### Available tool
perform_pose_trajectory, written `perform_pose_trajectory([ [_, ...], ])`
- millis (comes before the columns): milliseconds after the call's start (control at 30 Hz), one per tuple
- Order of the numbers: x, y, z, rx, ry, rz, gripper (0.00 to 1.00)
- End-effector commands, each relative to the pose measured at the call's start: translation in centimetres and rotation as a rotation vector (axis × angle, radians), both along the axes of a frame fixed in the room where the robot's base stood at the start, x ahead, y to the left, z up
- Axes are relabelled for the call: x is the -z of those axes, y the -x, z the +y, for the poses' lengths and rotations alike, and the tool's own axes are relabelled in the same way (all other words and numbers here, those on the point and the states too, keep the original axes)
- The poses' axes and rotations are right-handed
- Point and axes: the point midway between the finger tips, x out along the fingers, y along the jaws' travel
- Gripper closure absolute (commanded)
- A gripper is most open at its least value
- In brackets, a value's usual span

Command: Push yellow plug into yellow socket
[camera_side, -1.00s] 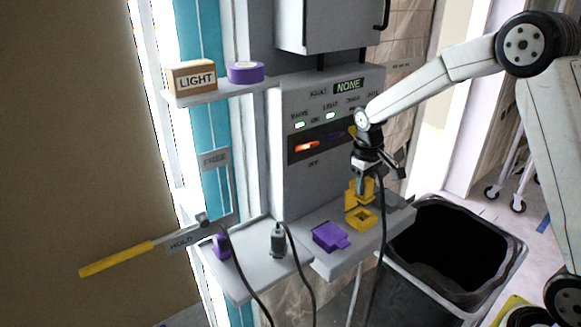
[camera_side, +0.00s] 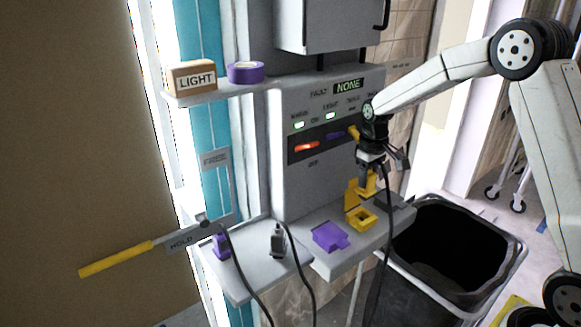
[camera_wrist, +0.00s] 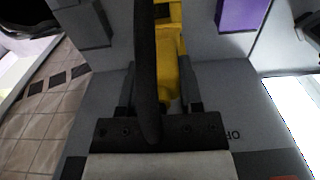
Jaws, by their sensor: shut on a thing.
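My gripper (camera_side: 368,176) is shut on the yellow plug (camera_side: 369,184), whose dark cable hangs down in front of the panel. The plug is above the yellow socket (camera_side: 361,220) and appears apart from it. The socket is a square yellow frame on the lower ledge, with its yellow lid (camera_side: 352,194) raised at the back. In the wrist view the cable crosses in front of my gripper (camera_wrist: 160,100), and yellow shows between and beyond the fingers. The socket (camera_wrist: 166,12) is at the top edge there. The plug's tip is largely hidden.
A closed purple socket (camera_side: 330,236) sits left of the yellow one. A grey plug (camera_side: 278,240) and a purple plug (camera_side: 221,246) stand on the left shelf with hanging cables. A black bin (camera_side: 450,250) stands at right. The switch panel (camera_side: 325,145) rises behind.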

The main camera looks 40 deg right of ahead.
Motion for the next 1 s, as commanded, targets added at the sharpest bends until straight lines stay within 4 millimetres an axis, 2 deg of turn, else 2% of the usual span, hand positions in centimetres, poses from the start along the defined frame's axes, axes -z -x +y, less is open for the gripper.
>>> perform_pose_trajectory([
  [1000, 5.7, 0.0, 0.0, 0.0, 0.0, 0.001, 1.0],
])
